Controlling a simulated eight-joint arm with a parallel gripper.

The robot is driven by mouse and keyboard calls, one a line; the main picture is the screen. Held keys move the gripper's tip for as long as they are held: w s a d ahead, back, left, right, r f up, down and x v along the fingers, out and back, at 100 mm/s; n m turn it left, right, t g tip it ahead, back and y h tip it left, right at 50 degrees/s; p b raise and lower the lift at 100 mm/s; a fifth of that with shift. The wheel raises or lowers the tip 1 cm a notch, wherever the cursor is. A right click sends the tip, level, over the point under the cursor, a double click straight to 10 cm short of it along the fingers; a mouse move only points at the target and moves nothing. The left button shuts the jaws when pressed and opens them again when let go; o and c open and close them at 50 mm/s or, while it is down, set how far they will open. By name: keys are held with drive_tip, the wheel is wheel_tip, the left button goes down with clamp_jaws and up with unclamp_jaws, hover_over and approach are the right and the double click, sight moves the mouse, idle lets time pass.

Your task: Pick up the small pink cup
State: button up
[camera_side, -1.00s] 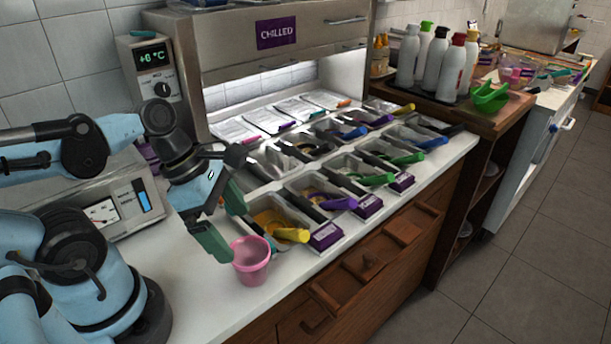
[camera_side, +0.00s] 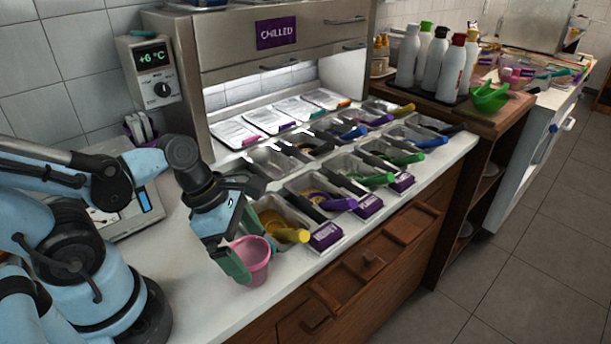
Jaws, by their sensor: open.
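The small pink cup (camera_side: 258,262) stands upright on the white counter near its front edge, just in front of the topping trays. My gripper (camera_side: 244,246) is tilted down at the cup, with its green fingers apart. One finger is at the cup's near left side and covers part of it. The other finger shows behind the cup, near the yellow scoop. I cannot tell whether either finger touches the cup.
Metal topping trays with coloured scoops, the nearest one yellow (camera_side: 291,235), stand close behind and right of the cup. The chilled cabinet (camera_side: 228,58) is at the back. A scale (camera_side: 130,215) stands left. The counter left of the cup is clear.

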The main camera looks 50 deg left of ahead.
drive_tip(key=shift+x, duration=0.8)
drive_tip(key=shift+c, duration=0.3)
drive_tip(key=c, duration=0.9)
drive_tip(key=shift+r, duration=0.1)
drive_tip(key=shift+c, duration=0.2)
drive_tip(key=shift+r, duration=4.75)
drive_tip(key=w+d+m+g, duration=0.2)
drive_tip(key=w+d+m, duration=0.2)
drive_tip(key=w, duration=0.2)
drive_tip(key=shift+w+d+f+m+g+h, duration=0.2)
drive_tip(key=shift+w+d+f+m, duration=0.75)
drive_tip(key=shift+f, duration=0.75)
drive_tip(key=shift+w+d+f+m+g+h, duration=0.2)
drive_tip(key=shift+w+d+f+m, duration=0.45)
drive_tip(key=shift+w+d+f, duration=0.85)
drive_tip(key=shift+w+d+f+m+g+h, duration=0.15)
drive_tip(key=shift+w+d+f+m, duration=0.7)
drive_tip(key=shift+f, duration=1.1)
